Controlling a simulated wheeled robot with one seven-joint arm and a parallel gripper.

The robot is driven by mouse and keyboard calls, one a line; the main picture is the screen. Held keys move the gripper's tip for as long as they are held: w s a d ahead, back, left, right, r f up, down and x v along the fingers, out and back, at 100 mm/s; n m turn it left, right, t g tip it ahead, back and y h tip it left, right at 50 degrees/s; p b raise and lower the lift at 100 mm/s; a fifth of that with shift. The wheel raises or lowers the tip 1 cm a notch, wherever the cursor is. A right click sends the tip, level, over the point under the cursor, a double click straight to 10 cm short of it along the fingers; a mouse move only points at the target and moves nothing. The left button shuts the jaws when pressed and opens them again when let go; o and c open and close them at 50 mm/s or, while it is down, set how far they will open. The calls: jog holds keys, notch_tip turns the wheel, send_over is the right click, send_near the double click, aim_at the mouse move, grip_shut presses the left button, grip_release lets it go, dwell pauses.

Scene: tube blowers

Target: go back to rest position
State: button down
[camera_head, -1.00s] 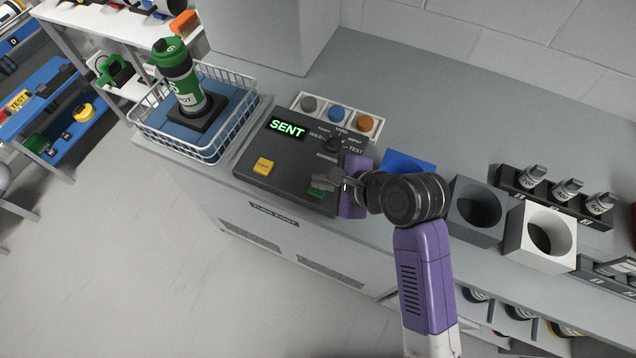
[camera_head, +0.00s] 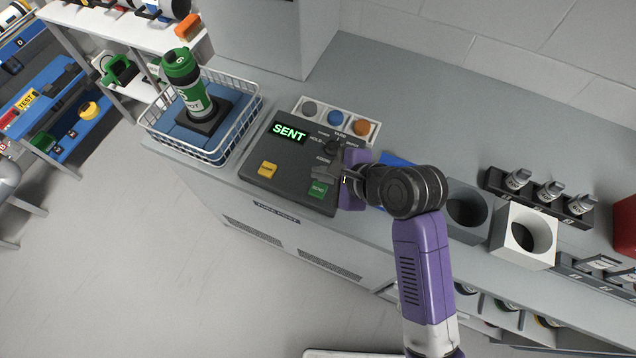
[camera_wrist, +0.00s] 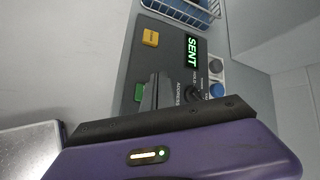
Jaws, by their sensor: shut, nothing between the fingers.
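My gripper (camera_head: 326,172) is shut and empty. It hovers over the right part of the dark control panel (camera_head: 262,187), near the dial and the green button (camera_head: 318,189). The panel's display (camera_head: 289,133) reads "SENT" in green. A yellow button (camera_head: 267,169) is at the panel's front left. In the wrist view the shut fingers (camera_wrist: 152,92) point over the panel, between the green button and the address dial (camera_wrist: 193,94). I cannot tell how high the fingers are above the panel.
A wire basket (camera_head: 216,158) holds an upright green and white tube (camera_head: 185,80) left of the panel. A row of coloured knobs (camera_head: 334,116) lies behind it. Grey (camera_head: 466,185) and white (camera_head: 507,237) round-holed blocks stand to the right. Open floor lies in front of the counter.

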dwell(0.8)
jog(key=shift+w+r+n, duration=0.15)
jog(key=shift+w+n, duration=0.15)
jog(key=shift+n, duration=0.1)
jog(key=w+d+r+n+t, duration=0.3)
jog(key=w+r+n+t, duration=0.1)
jog(key=r+n+t, duration=0.15)
jog(key=s+d+n+t+h+b, duration=0.2)
jog(key=s+d+n+t+h, duration=0.15)
jog(key=s+d+n, duration=0.45)
jog(key=s+d+f+h+b, duration=0.1)
jog(key=s+d+b, duration=0.1)
jog(key=s, duration=0.7)
jog(key=s+d+f+n+h+b, duration=0.1)
jog(key=s+d, duration=0.4)
jog(key=s, duration=0.4)
jog(key=s+d+n+h+b, duration=0.1)
jog(key=s+d+b, duration=0.1)
jog(key=s, duration=0.7)
jog(key=shift+s+d+f+h+b, duration=0.3)
jog(key=shift+d+f+h, duration=0.1)
jog(key=shift+d, duration=0.45)
